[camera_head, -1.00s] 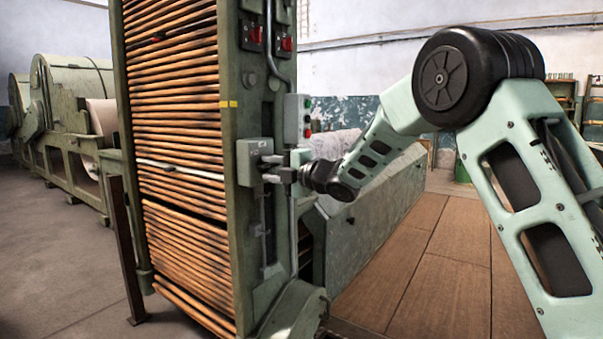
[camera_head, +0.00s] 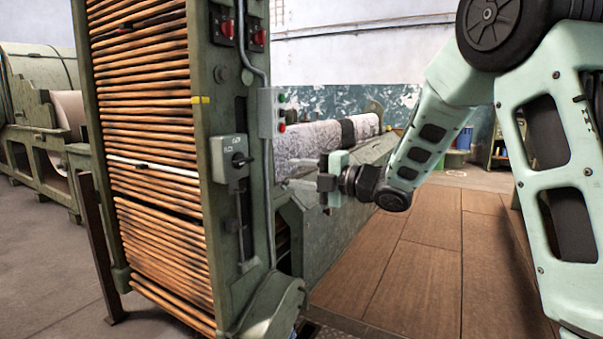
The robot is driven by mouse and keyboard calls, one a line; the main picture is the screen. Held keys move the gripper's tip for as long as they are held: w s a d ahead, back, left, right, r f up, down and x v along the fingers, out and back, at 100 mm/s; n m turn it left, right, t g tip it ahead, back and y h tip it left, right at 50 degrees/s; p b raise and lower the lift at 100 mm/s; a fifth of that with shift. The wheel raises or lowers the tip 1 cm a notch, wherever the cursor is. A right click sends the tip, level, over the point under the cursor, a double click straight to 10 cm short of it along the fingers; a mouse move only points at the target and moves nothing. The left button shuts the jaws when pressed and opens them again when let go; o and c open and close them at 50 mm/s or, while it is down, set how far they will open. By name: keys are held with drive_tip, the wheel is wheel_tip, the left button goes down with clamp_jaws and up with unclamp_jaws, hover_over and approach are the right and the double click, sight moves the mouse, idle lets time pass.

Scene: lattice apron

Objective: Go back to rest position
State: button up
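My gripper (camera_head: 328,184) is at the end of my pale green arm, right of the tall green lattice frame. It stands apart from the grey switch box (camera_head: 229,160) on the frame's edge, with a gap between them. Its fingers are small and seen side-on, so I cannot tell whether they are open or shut. I see nothing held in it. The switch box has a dark knob or lever on its face and a rod running down below it.
The lattice frame (camera_head: 201,60) with wooden slats fills the left. A button box (camera_head: 271,112) with a conduit is on its edge. A machine with a pale roll (camera_head: 310,147) stands behind my gripper. The brown floor (camera_head: 420,270) at the lower right is clear.

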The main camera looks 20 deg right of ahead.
drive_tip(key=shift+a, duration=0.1)
idle(0.3)
drive_tip(key=s+a+f+m+g+h, duration=0.7)
drive_tip(key=s+a+f+m, duration=0.5)
drive_tip(key=s+a+m, duration=0.15)
drive_tip(key=s+f+m+g+h, duration=0.2)
drive_tip(key=s+g, duration=0.2)
drive_tip(key=s, duration=0.9)
drive_tip(key=s+f+m+g+h, duration=0.1)
drive_tip(key=s+f+m+g, duration=0.2)
drive_tip(key=s, duration=0.9)
wheel_tip(320, 180, up, 33)
drive_tip(key=p, duration=3.3)
drive_tip(key=shift+w+a+n+g, duration=0.25)
drive_tip(key=shift+a+n+g, duration=0.05)
drive_tip(key=shift+a+n, duration=0.1)
